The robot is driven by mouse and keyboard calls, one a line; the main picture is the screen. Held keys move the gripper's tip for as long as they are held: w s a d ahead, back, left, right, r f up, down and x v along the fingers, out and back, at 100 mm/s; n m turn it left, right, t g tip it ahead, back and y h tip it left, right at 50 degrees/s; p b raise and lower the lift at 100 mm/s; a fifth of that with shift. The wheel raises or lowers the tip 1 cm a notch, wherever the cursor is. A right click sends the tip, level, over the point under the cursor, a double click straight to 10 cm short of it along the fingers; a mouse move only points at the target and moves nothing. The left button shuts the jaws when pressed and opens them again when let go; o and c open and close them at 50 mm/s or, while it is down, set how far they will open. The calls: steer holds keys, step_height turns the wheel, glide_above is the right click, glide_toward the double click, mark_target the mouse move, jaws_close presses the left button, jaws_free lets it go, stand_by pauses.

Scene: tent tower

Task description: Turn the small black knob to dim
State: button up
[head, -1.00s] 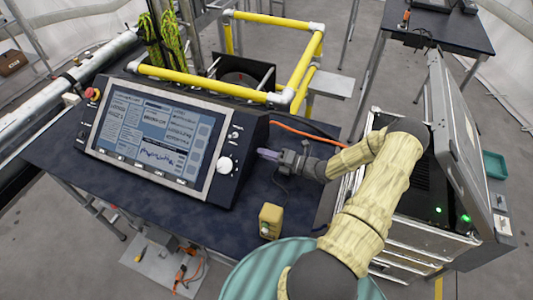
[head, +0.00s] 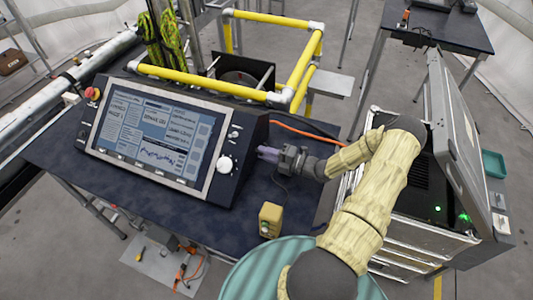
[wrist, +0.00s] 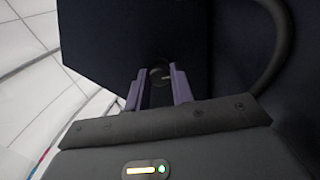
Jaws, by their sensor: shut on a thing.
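The console (head: 250,150) with a lit screen stands on the dark table, and its dark right side panel also fills the middle of the wrist view (wrist: 100,40). My gripper (head: 262,153) reaches this side from the right, its purple fingertips against or very near the panel. In the wrist view the two fingers (wrist: 158,78) are shut on the small black knob (wrist: 160,75), which shows dark between the tips with a pale glint. The knob is hidden in the head view. Its pointer or setting cannot be read.
A larger white knob (head: 225,165) sits on the console's front, right of the screen. A yellow box (head: 270,219) stands at the table's front edge. An orange cable (head: 305,134) runs behind my gripper. A metal equipment case (head: 410,205) stands to the right.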

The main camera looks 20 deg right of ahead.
steer(key=o, duration=1)
steer(key=shift+s, duration=0.1)
steer(key=shift+d, duration=0.1)
steer(key=shift+s+d+f+b, duration=0.15)
steer(key=shift+s+d+b, duration=0.2)
steer(key=shift+d, duration=0.05)
steer(key=b+v, duration=0.5)
steer(key=v, duration=1.1)
steer(key=shift+s, duration=0.15)
